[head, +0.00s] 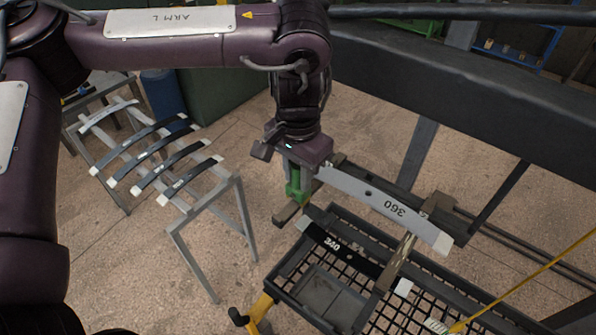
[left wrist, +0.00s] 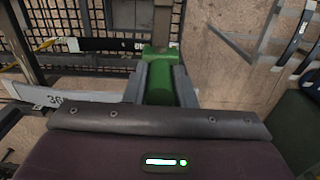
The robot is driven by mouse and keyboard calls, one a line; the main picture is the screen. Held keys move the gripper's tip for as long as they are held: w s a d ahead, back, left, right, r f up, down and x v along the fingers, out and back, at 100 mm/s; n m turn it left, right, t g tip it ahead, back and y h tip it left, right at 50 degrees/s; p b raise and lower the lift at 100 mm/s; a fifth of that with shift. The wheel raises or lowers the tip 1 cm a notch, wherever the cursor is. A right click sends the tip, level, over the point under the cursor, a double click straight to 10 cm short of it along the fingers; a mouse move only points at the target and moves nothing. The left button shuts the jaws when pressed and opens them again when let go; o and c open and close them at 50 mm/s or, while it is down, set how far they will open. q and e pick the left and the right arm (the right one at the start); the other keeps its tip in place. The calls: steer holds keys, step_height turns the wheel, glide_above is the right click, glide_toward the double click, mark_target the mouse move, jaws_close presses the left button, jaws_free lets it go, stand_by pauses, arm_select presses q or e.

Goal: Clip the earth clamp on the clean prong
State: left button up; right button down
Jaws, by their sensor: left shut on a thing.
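My left gripper (head: 297,178) points down with its fingers closed around a green piece (head: 294,190), which looks like the earth clamp. In the left wrist view the green piece (left wrist: 159,82) sits between the two grey fingers. A dark prong-like bar end (head: 288,212) lies just below the green piece in the head view. In the left wrist view a tan-grey bar (left wrist: 161,22) runs on from the far end of the green piece. I cannot tell whether the clamp grips the bar or only overlaps it. My right gripper is not in view.
A grey leaf marked 360 (head: 385,205) lies across the dark frame, close to my left gripper. A black leaf marked 340 (head: 345,252) lies on the mesh basket (head: 282,276). A yellow-handled part (head: 262,306) is at its near corner. A grey stand (head: 205,219) holds several leaves at left.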

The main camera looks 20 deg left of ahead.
arm_select(q)
steer(key=shift+f+b, duration=0.4)
steer(key=shift+f, duration=0.4)
steer(key=o, duration=1)
steer(key=shift+o, duration=0.2)
steer(key=shift+r+b, duration=0.6)
steer(key=shift+r, duration=3.35)
